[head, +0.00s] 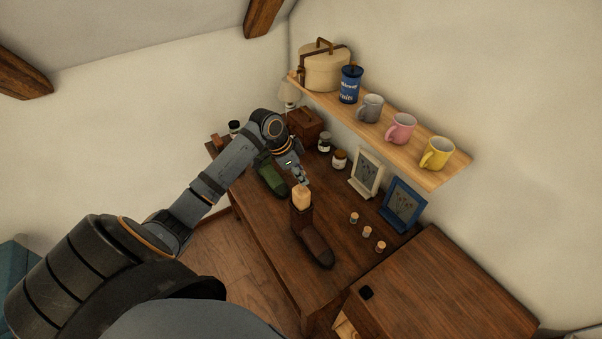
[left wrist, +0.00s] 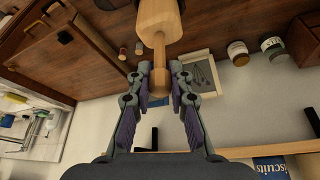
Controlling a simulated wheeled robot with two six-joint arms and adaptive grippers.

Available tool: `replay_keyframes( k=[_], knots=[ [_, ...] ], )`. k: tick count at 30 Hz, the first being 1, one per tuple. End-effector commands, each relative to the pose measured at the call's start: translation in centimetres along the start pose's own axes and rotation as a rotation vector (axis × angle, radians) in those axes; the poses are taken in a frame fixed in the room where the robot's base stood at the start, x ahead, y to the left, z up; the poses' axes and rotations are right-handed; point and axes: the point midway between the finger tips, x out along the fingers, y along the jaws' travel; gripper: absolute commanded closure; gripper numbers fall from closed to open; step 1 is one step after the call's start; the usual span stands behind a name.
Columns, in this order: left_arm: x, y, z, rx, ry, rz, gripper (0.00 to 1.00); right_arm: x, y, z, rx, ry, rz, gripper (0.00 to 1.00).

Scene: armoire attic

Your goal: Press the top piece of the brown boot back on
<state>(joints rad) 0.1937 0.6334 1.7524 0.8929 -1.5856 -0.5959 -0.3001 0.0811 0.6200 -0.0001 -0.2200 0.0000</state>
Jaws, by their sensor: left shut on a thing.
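The brown boot (head: 315,242) stands on the wooden table, its toe toward the front right. A pale wooden top piece (head: 301,199) stands upright at the boot's opening; I cannot tell whether it is fully seated. In the left wrist view the piece (left wrist: 157,17) shows a wide body, a thin neck and a rounded knob. My left gripper (head: 303,182) is above the boot, pointing down, and its fingers (left wrist: 160,78) are shut on the knob end. The boot is mostly out of the left wrist view. My right gripper is not in view.
A green boot (head: 268,176) stands behind the brown one. A white picture frame (head: 366,172), a blue frame (head: 404,205) and small corked pieces (head: 367,232) stand to the right. Jars (head: 339,160) stand near the wall, below a shelf (head: 437,175) with mugs.

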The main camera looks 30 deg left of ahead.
Motion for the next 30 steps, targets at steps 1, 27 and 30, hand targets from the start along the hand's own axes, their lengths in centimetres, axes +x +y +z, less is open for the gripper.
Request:
replay_keyframes(
  k=[1, 27, 30],
  knots=[
    [0.2, 0.0, 0.1, 0.000, 0.000, 0.000, 1.00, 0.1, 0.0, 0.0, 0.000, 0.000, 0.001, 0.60],
    [1.5, 0.1, 0.6, -0.001, -0.001, 0.001, 1.00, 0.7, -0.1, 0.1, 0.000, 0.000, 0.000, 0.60],
    [1.9, 0.1, 0.8, -0.001, 0.000, 0.001, 1.00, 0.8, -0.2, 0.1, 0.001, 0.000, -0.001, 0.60]
  ],
)
